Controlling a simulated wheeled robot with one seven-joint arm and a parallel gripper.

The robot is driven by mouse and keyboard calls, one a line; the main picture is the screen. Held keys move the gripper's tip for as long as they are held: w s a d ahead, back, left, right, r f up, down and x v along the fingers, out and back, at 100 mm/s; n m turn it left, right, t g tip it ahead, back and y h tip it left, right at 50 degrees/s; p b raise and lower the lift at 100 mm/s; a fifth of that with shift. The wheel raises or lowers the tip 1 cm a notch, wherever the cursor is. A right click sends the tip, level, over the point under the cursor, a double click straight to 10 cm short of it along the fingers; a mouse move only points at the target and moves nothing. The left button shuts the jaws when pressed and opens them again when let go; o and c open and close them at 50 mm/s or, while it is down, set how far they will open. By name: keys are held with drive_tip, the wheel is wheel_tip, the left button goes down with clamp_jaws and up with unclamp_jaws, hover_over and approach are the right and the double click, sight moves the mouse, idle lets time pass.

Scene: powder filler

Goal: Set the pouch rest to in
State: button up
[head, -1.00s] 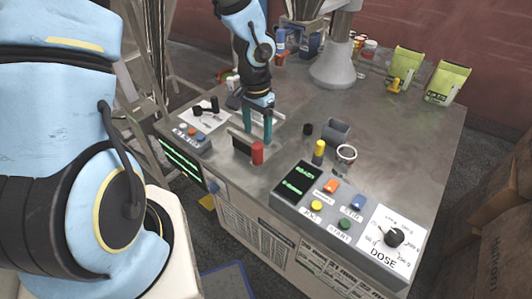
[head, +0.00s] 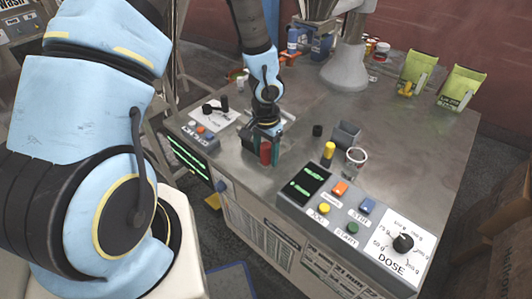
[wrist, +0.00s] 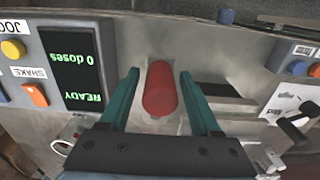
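A red upright knob (head: 265,153) stands at the front edge of the steel table, beside a dark slot (wrist: 217,89) in a small metal plate. I take the knob to be the handle of the pouch rest; no label for it is readable. My gripper (head: 266,146) points down over the knob. In the wrist view the knob (wrist: 160,88) lies between the two teal fingers (wrist: 160,97), with a gap on each side, so the gripper is open around it. The lower part of the slot area is partly hidden by my gripper in the head view.
A control panel (head: 345,226) with a display, coloured buttons and a dose dial (head: 403,243) stands at the right front. A smaller button box (head: 198,135) is at the left. A yellow-topped post (head: 329,151), a grey block (head: 347,134) and green pouches (head: 463,88) stand farther right.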

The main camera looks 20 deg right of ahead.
clamp_jaws()
idle(1.2)
